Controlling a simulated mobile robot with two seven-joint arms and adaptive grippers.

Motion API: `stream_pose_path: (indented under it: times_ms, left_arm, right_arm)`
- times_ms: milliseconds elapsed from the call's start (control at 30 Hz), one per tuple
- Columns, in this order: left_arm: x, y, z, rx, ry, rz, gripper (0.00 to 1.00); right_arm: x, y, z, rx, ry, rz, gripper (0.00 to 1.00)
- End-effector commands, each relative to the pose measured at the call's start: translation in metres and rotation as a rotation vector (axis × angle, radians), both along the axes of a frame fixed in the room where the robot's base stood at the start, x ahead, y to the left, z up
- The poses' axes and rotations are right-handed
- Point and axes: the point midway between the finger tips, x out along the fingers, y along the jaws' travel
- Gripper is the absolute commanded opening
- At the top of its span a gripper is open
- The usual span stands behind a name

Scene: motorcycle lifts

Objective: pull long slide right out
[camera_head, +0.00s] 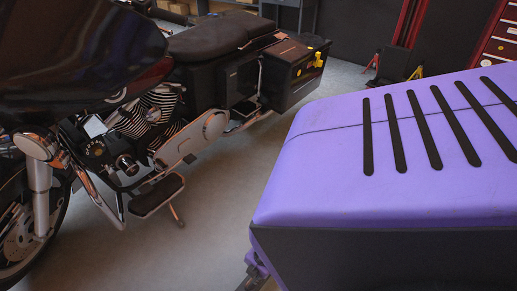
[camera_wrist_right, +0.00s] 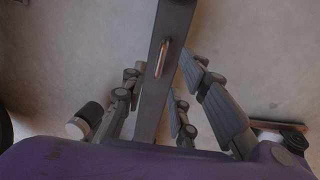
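A long dark bar (camera_wrist_right: 171,32), seemingly the long slide, runs from the top edge down the middle of the right wrist view. It has a narrow pinkish metal slot or handle (camera_wrist_right: 161,59) on its face. My right gripper (camera_wrist_right: 163,72) has its grey jointed fingers spread to the left and right of the bar. Floor shows between the fingers and the bar, so it looks open around the bar, not clamped. The bar's lower end is hidden by my purple wrist housing. The slide cannot be made out in the head view. My left gripper is not in view.
A black and chrome motorcycle (camera_head: 208,38) stands at the left in the head view. Bare grey floor (camera_head: 215,205) lies beside it. A red tool cabinet (camera_head: 497,45) and jack stands stand at the back right. A large purple part, apparently mine, blocks the right side.

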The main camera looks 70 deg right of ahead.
Motion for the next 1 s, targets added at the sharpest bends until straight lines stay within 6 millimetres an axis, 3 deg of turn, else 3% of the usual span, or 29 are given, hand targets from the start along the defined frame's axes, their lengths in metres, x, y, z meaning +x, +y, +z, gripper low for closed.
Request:
stream_pose_path:
  times_ms: [100, 333, 1000]
  left_arm:
    - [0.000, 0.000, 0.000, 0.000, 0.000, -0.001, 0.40]
    - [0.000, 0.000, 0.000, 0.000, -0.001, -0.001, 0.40]
    - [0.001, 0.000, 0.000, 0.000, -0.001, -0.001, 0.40]
  right_arm:
    - [-0.005, 0.000, 0.022, -0.001, -0.001, 0.003, 0.27]
    - [-0.008, 0.002, 0.046, 0.000, -0.001, 0.001, 0.27]
    - [-0.009, 0.002, 0.049, 0.000, -0.001, -0.001, 0.27]
